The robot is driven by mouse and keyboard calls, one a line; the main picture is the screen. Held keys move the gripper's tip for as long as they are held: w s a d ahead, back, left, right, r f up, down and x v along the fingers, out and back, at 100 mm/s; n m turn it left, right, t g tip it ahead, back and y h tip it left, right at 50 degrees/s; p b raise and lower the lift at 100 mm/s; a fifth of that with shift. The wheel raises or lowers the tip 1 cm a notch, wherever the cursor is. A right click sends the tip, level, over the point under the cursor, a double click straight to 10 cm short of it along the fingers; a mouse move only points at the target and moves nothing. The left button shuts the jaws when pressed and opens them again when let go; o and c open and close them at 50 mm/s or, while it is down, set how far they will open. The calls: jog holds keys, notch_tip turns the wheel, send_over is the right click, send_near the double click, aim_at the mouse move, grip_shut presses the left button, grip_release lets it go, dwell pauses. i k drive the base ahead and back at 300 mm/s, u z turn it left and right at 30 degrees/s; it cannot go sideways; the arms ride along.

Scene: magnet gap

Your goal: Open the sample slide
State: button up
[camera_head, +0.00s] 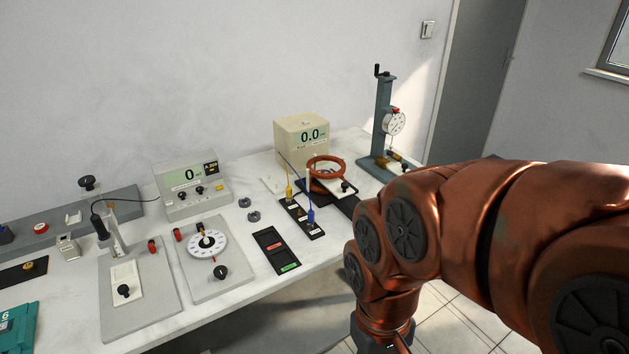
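Nothing in view carries a readable label naming it the sample slide. A pale plate with a black knob (124,291) lies on a grey board (160,315) at the front left, below a black probe on a stand (104,231). Another pale plate with a black knob (345,187) lies beside the copper-coloured ring coil (326,166) at the back, partly hidden by my arm. I cannot tell from this view whether either plate is shifted along its base. My arm reaches in from the right and bends down past the table's front edge; its fingers are not visible.
Open floor lies in front.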

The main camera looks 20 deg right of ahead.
aim_at(341, 189)
jog(key=i, duration=0.95)
